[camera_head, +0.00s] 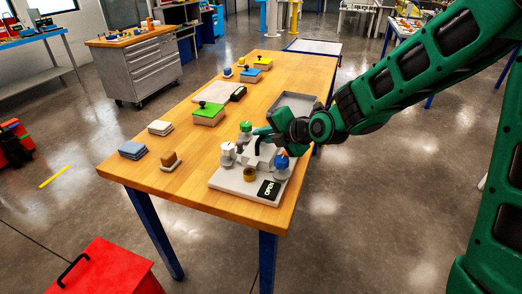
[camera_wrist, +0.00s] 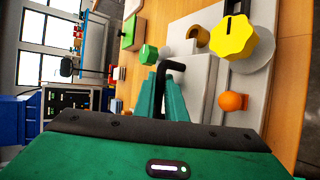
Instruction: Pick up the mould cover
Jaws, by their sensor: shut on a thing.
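The mould cover (camera_head: 262,160) looks like a pale grey block with a bent black handle (camera_wrist: 172,68). It sits on a light grey base plate (camera_head: 232,185) at the near end of the wooden table. My gripper (camera_head: 264,134) reaches in from the right over the cover. In the wrist view my green fingers (camera_wrist: 164,92) are closed on the black handle. The cover's underside is hidden, so I cannot tell whether it is lifted off the plate.
A grey tray (camera_head: 293,104) is behind.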

